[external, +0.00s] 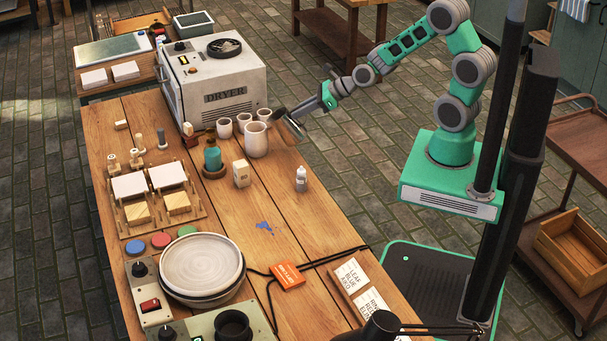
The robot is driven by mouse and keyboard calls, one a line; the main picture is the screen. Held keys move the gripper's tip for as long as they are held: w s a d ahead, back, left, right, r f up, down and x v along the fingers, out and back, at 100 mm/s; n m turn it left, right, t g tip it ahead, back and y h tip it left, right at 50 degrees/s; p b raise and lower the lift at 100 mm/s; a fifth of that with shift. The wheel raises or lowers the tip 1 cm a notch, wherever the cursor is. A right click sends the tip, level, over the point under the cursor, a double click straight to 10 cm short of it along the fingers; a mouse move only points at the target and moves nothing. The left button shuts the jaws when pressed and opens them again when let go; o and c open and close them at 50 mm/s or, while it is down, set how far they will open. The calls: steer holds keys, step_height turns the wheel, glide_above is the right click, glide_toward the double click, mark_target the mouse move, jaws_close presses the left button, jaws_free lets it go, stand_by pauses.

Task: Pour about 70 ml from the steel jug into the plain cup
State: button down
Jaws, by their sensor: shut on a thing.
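My gripper (284,117) is at the table's right edge, beside the dryer, shut on a small dark metallic thing (292,131) that looks like the steel jug. It looks tilted, and its mouth and contents cannot be made out. Just left of it stands a tall pale cup or pitcher (256,141), upright on the table. Behind that are smaller pale cups (225,128), (244,122) and (264,115). Which of these is the plain cup I cannot tell. No stream of liquid is visible.
The dryer (215,80) stands close behind the cups. A teal bottle (212,158), a cream carton (241,174) and a small white bottle (301,179) stand nearer. Blue paint spots (265,227) mark the otherwise clear middle.

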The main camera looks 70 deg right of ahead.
mark_target(305, 129)
steer(key=b, duration=0.1)
steer(key=f, duration=0.1)
steer(key=s+f+t+b, duration=0.1)
steer(key=shift+d+f+b, duration=0.25)
steer(key=shift+d+b, duration=0.05)
steer(key=s+f+t+b, duration=0.1)
steer(key=b, duration=0.5)
steer(key=s+d+f+t+y+b, duration=0.1)
steer(key=s+f+t+b, duration=0.1)
steer(key=b, duration=0.4)
steer(key=s+f+t+y+b, duration=0.1)
steer(key=t+b, duration=0.1)
steer(key=b, duration=0.3)
steer(key=shift+s+d+f+b, duration=0.25)
steer(key=shift+d+f+b, duration=0.05)
steer(key=shift+f+b, duration=0.1)
steer(key=shift+r, duration=0.1)
